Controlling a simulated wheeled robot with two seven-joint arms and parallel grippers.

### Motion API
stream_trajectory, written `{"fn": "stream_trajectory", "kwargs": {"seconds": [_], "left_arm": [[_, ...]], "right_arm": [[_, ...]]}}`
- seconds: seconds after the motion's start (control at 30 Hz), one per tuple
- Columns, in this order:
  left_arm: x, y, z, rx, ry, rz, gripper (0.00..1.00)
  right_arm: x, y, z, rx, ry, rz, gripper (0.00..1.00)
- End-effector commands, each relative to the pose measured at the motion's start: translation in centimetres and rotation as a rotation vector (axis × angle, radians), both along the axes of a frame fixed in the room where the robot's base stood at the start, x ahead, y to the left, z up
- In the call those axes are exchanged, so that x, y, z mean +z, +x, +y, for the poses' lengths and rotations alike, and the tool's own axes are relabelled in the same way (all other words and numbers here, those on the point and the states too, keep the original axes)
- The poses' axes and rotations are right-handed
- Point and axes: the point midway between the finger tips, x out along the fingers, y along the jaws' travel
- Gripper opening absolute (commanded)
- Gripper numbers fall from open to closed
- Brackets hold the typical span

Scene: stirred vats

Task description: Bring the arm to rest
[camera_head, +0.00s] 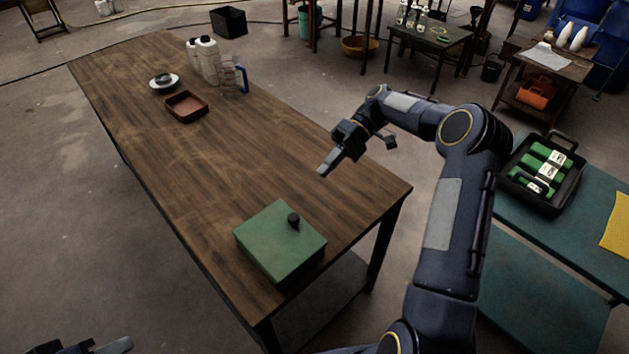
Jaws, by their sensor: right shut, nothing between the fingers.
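My right arm comes in from the lower right and bends back over the wooden table (230,150). Its gripper (325,170) is shut and empty, held above the right side of the table, beyond the green box (278,243). The gripper points down and to the left and is apart from the objects. Part of my left gripper (112,346) shows at the bottom left edge; most of it is cut off, so its opening cannot be told.
The green box has a black knob on top. A brown tray (186,106), a plate with a dark item (163,81), white bottles (207,60) and a clear jug (233,75) stand at the table's far end. A teal table (560,238) at right holds a black tray (536,203) with green items.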

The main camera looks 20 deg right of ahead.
Motion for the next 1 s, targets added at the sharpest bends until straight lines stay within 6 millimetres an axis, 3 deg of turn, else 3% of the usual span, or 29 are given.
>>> {"fn": "stream_trajectory", "kwargs": {"seconds": [0.27, 0.47, 0.7, 1.0], "left_arm": [[-0.1, 0.0, 0.0, 0.000, 0.000, 0.000, 0.38], [0.0, 0.0, 0.0, 0.000, 0.000, 0.000, 0.38], [-0.1, 0.0, 0.0, 0.000, 0.000, 0.000, 0.38], [-0.1, 0.0, 0.0, 0.000, 0.000, 0.000, 0.38]], "right_arm": [[0.5, 0.2, -0.6, 0.000, -0.005, 0.000, 0.00], [3.5, -1.6, 0.7, -0.018, -0.128, -0.020, 0.00], [8.0, -7.0, 2.8, -0.122, -0.385, -0.084, 0.00], [10.3, -15.6, 4.1, -0.333, -0.609, -0.215, 0.00]]}}
